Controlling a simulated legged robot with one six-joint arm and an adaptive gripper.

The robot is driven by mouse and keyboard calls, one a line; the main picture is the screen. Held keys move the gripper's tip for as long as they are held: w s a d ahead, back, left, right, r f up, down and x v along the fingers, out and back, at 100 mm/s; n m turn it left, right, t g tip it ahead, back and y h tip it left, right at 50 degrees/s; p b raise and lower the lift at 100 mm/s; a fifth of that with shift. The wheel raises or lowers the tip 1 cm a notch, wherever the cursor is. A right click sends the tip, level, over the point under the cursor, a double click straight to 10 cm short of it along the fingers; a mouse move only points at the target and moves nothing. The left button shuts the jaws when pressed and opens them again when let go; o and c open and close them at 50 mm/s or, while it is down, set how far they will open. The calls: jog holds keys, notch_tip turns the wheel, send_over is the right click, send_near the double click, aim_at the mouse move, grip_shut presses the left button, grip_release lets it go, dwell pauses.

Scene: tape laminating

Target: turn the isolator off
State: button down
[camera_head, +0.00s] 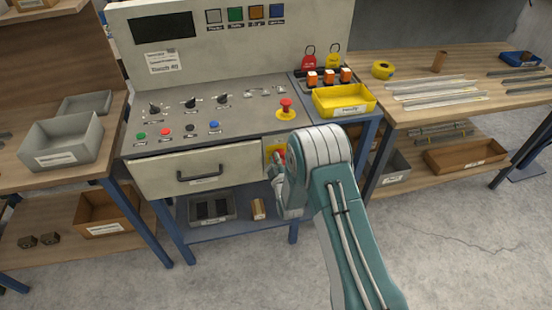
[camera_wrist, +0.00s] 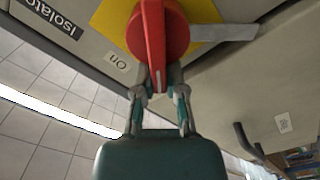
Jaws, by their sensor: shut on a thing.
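The isolator is a red rotary handle (camera_wrist: 154,40) on a yellow plate (camera_wrist: 103,18), mounted on the front of the grey machine. In the wrist view its lever lies along the line of my gripper (camera_wrist: 160,88), toward the "ON" label (camera_wrist: 118,61). My gripper's fingers are shut on the end of the lever, one on each side. In the head view the yellow plate (camera_head: 270,147) shows beside the drawer, and my arm hides most of the red handle. My gripper (camera_head: 278,178) is low in front of the panel there.
A drawer with a dark handle (camera_head: 200,174) is left of the isolator. A red emergency button (camera_head: 286,107) and a yellow tray (camera_head: 344,100) are on the console above. A lower shelf (camera_head: 240,229) holds a grey bin (camera_head: 209,210). The floor in front is clear.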

jog(key=shift+s+d+f+n, duration=0.1)
jog(key=shift+f+n, duration=0.35)
jog(key=shift+n, duration=0.85)
jog(key=shift+a+f+n, duration=0.1)
jog(key=shift+f+n, duration=0.35)
jog(key=shift+n, duration=0.85)
jog(key=shift+s+d+f+n, duration=0.1)
jog(key=shift+f+n, duration=0.35)
jog(key=shift+n, duration=0.85)
jog(key=c, duration=0.7)
grip_release()
jog(key=shift+w+r, duration=0.1)
jog(key=shift+r, duration=0.1)
jog(key=v, duration=1.2)
jog(key=shift+a, duration=0.2)
